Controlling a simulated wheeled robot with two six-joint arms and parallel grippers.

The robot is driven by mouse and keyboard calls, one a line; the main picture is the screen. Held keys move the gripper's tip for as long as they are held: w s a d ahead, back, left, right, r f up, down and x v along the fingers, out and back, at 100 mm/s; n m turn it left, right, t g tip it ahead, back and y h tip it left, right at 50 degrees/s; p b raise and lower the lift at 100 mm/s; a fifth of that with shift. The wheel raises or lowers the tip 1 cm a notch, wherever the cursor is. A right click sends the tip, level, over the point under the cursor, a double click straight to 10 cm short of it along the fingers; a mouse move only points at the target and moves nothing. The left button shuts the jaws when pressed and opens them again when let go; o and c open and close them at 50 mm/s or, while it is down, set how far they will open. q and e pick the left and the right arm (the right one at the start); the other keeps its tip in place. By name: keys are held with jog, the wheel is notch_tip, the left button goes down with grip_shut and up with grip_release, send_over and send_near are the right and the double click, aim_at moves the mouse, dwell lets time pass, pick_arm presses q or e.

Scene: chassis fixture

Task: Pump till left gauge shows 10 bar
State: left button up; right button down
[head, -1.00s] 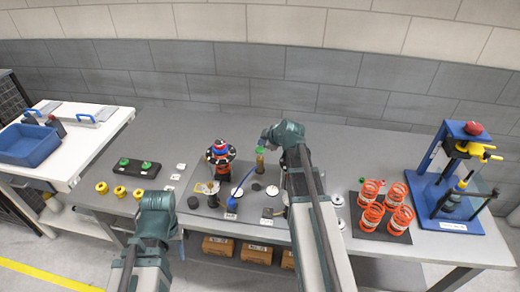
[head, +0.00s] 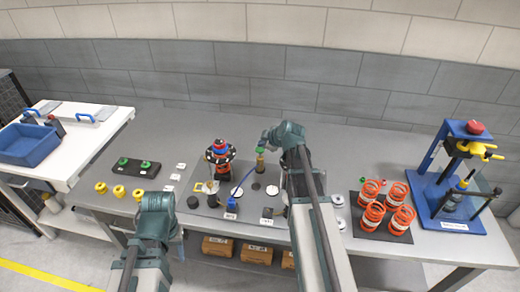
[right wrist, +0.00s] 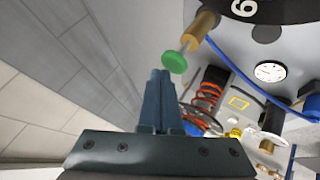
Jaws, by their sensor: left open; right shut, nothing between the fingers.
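A brass hand pump (head: 260,165) with a green knob (head: 260,150) stands mid-table. In the right wrist view the green knob (right wrist: 175,62) tops a thin rod from the brass body (right wrist: 202,32). My right gripper (head: 265,140) is shut and empty, its fingertips (right wrist: 158,74) close beside the knob; I cannot tell whether they touch. A white-faced gauge (right wrist: 270,71) shows in the right wrist view, its reading too small to make out; I cannot tell whether it is the left one. My left gripper (head: 158,202) is open at the front left, fingers mostly hidden.
A red and blue assembly with a dark ring (head: 220,153) stands left of the pump, near a blue hose (head: 243,183). Orange springs (head: 372,190) stand on a dark mat, with a blue press (head: 455,180) at far right. The table's back is clear.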

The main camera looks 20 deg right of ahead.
aim_at(259, 152)
jog(key=shift+f+b, duration=0.5)
dwell(0.5)
jog(key=shift+s+a+f+b, duration=0.65)
jog(key=shift+s+f+b, duration=0.2)
jog(key=shift+b, duration=0.5)
dwell(0.6)
jog(key=shift+w+d+r, duration=0.15)
dwell(0.4)
jog(key=shift+w+d+r+p, duration=0.5)
jog(key=shift+w+r+p, duration=0.2)
jog(key=shift+p, duration=0.55)
jog(key=shift+w+d+r, duration=0.1)
jog(key=shift+w+r, duration=0.05)
jog(key=shift+w+r+p, duration=0.1)
jog(key=shift+r+p, duration=0.05)
jog(key=shift+p, duration=0.25)
notch_tip(259, 152, up, 5)
jog(key=p, duration=0.4)
jog(key=shift+p, duration=0.4)
